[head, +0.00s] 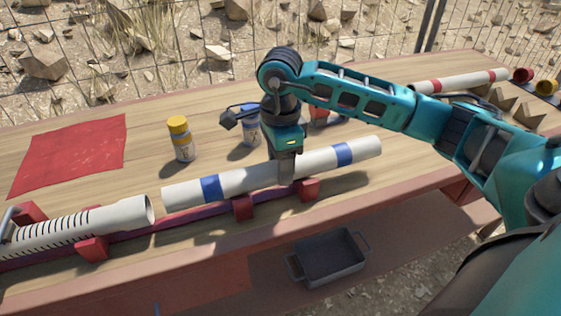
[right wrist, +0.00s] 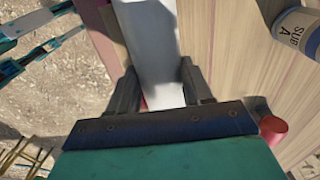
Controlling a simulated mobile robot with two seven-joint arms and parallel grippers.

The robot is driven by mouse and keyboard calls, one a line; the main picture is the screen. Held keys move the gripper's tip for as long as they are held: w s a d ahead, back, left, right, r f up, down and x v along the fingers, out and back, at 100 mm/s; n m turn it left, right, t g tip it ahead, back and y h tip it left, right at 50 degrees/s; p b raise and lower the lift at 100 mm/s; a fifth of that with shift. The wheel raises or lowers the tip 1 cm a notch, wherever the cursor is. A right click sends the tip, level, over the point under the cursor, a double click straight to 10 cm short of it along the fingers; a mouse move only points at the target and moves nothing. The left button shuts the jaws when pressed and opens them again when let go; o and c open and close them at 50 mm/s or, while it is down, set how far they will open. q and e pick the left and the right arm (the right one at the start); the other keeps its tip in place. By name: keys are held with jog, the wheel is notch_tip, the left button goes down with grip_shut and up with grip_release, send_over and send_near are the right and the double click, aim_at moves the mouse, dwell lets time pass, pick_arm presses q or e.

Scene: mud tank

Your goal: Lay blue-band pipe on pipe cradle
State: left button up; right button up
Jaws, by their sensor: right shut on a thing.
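The blue-band pipe (head: 250,180), white with two blue bands, lies lengthwise over the red pipe cradle (head: 243,208) near the table's front edge. My right gripper (head: 285,168) comes down from above and is shut on the pipe between the bands. In the right wrist view the pipe (right wrist: 150,35) runs between the two fingers (right wrist: 158,68). Red cradle blocks show just under the pipe; I cannot tell whether it touches them. My left gripper is not in view.
A slotted white pipe (head: 75,229) lies in line at the left, its end close to the blue-band pipe. Behind stand a yellow-capped bottle (head: 181,140) and a blue-labelled bottle (head: 250,127). A red cloth (head: 70,153) lies back left; a red-band pipe (head: 460,81) lies back right. A grey bin (head: 330,260) is below.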

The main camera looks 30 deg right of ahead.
jog(key=shift+f, duration=0.35)
jog(key=o, duration=1.4)
jog(key=shift+c, duration=0.2)
jog(key=shift+r, duration=0.3)
notch_tip(320, 180, up, 12)
jog(key=shift+r+p, duration=0.15)
jog(key=shift+p, duration=0.3)
jog(key=shift+s, duration=0.1)
